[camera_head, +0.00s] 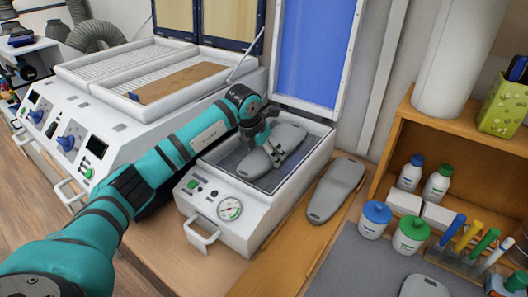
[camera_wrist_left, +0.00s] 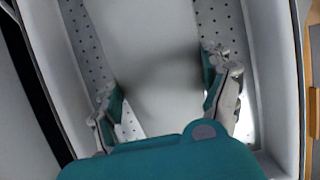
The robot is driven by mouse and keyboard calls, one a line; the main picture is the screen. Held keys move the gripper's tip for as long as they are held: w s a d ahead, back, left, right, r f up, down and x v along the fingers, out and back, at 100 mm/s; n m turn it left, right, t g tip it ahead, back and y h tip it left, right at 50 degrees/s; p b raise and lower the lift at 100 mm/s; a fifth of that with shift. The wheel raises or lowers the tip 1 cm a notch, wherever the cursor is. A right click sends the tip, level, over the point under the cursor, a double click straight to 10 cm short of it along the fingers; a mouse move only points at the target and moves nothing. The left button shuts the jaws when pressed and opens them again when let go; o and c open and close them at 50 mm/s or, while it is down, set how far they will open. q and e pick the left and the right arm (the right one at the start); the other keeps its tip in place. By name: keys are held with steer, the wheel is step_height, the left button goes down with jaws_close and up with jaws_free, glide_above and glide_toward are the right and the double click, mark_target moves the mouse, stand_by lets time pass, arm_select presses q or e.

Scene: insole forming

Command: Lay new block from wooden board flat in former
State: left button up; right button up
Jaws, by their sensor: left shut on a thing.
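The former (camera_head: 256,228) is a white box with a gauge and an open lid with a blue sheet, at the centre of the head view. A grey insole-shaped block (camera_head: 287,137) is inside or just over its tray, tilted or flat I cannot tell. My left gripper (camera_head: 271,152) is at the block's near part and shut on it. In the left wrist view the fingers (camera_wrist_left: 166,110) lie on both sides of the pale block (camera_wrist_left: 145,50), above the perforated floor (camera_wrist_left: 85,50). A second grey block (camera_head: 336,190) lies on the wooden board (camera_head: 300,240) right of the former. My right gripper is not in view.
A white heater unit (camera_head: 110,125) with slatted trays stands left of the former. A wooden shelf (camera_head: 455,130) with bottles is at the right. Blue-lidded (camera_head: 375,218) and green-lidded (camera_head: 411,235) jars and several coloured tools stand in front of it. The raised lid (camera_head: 316,50) stands behind the tray.

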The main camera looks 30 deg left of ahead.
arm_select(q)
steer(key=o, duration=1.4)
steer(key=shift+o, duration=0.7)
steer(key=v, duration=1.2)
steer(key=shift+r, duration=0.1)
